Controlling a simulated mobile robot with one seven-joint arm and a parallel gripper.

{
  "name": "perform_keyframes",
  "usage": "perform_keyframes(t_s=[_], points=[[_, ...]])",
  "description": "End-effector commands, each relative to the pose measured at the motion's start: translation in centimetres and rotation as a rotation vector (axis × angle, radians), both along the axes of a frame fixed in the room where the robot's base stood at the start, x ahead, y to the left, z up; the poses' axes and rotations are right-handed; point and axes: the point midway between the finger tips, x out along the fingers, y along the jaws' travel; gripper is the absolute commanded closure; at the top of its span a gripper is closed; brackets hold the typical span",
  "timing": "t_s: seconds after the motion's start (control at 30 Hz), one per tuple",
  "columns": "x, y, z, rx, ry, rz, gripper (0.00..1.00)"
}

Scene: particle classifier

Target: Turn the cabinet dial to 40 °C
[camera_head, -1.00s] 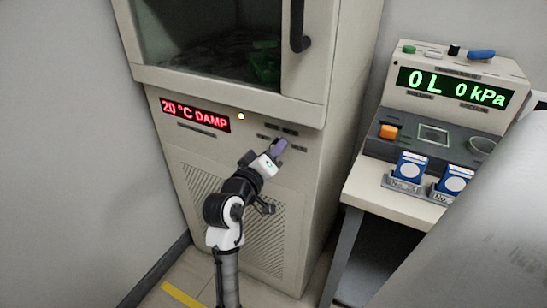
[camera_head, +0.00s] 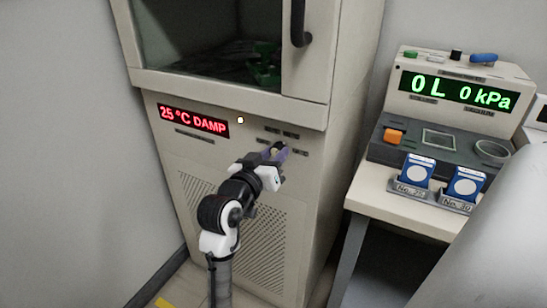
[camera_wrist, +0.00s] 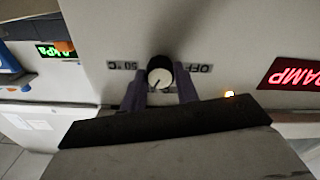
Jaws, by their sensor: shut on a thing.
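The cabinet (camera_head: 345,75) stands in the middle of the head view. Its red display (camera_head: 194,121) reads 25 °C DAMP. In the wrist view the dial (camera_wrist: 160,73) is a dark knob with a pale round face and a dark pointer mark. Labels reading 50 °C (camera_wrist: 127,65) and OFF (camera_wrist: 199,68) lie on either side of it. My gripper (camera_head: 276,152) is at the cabinet's front panel; in the wrist view its purple fingers (camera_wrist: 160,92) are shut on the dial, one on each side. In the head view my gripper hides the dial.
A small lit lamp (camera_head: 240,120) sits beside the display. The cabinet door has a dark handle (camera_head: 299,22) above. To the right a bench (camera_head: 385,200) carries a console with a green display (camera_head: 458,90) and blue-and-white packs (camera_head: 416,170). Clear floor lies at the lower left.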

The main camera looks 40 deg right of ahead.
Motion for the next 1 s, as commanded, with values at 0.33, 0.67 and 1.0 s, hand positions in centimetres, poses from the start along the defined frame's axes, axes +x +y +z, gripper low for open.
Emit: perform_keyframes(t_s=[0.33, 0.67, 1.0], points=[[-0.01, 0.03, -0.05, 0.003, -0.003, 0.0, 0.92], [0.0, 0.01, -0.02, 0.002, -0.003, 0.0, 0.48], [0.02, -0.05, 0.01, 0.002, -0.003, 0.0, 0.48]])
